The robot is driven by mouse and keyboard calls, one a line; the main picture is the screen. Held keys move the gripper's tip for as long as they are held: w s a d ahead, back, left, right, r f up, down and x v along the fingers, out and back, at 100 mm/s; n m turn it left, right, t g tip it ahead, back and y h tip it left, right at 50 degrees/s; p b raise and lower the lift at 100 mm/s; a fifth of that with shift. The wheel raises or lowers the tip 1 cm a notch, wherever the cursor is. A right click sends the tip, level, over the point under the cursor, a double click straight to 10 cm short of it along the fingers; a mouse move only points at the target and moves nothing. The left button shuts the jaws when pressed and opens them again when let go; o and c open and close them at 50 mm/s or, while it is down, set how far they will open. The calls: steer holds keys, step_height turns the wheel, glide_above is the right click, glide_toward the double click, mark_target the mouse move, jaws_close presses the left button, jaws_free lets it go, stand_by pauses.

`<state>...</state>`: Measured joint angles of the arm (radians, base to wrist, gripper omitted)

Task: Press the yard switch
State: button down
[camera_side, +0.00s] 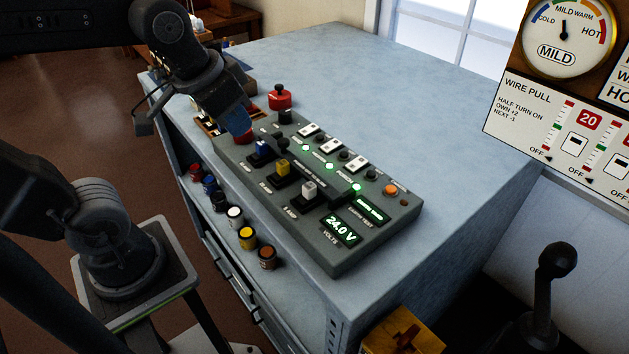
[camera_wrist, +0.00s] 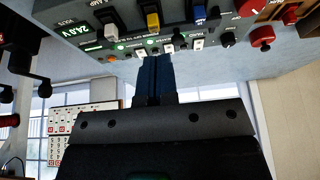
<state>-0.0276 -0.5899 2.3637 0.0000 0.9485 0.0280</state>
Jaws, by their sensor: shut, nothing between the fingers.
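A grey control panel (camera_side: 345,255) lies on the blue-grey bench top. It carries a row of white rocker switches, at the far end (camera_side: 308,129), in the middle (camera_side: 331,145) and at the near end (camera_side: 357,163). A green lamp glows beside each. My gripper (camera_side: 240,136), with blue fingers, is shut and empty over the panel's far left end, near a red knob partly behind it. In the wrist view the fingers (camera_wrist: 155,60) point toward the white rockers; contact cannot be told.
Blue (camera_side: 260,150), yellow (camera_side: 283,168) and white (camera_side: 309,190) levers stand on the panel. Small pots (camera_side: 247,238) line the ledge at left. The bench's right side is clear. A black lever (camera_side: 543,290) stands at lower right.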

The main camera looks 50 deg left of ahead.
steer(key=s, duration=0.1)
steer(key=s+f, duration=0.1)
steer(key=s, duration=0.1)
steer(key=shift+s+d+f+t, duration=0.15)
steer(key=shift+d+f+t, duration=0.15)
steer(key=shift+d+t, duration=0.1)
step_height(320, 180, up, 4)
steer(key=n+g, duration=0.4)
steer(key=n, duration=1.4)
glide_above(314, 127)
steer(key=s, duration=0.2)
steer(key=shift+r, duration=0.1)
steer(key=f, duration=0.4)
steer(key=w+f, duration=0.1)
steer(key=f, duration=0.9)
steer(key=shift+w, duration=0.35)
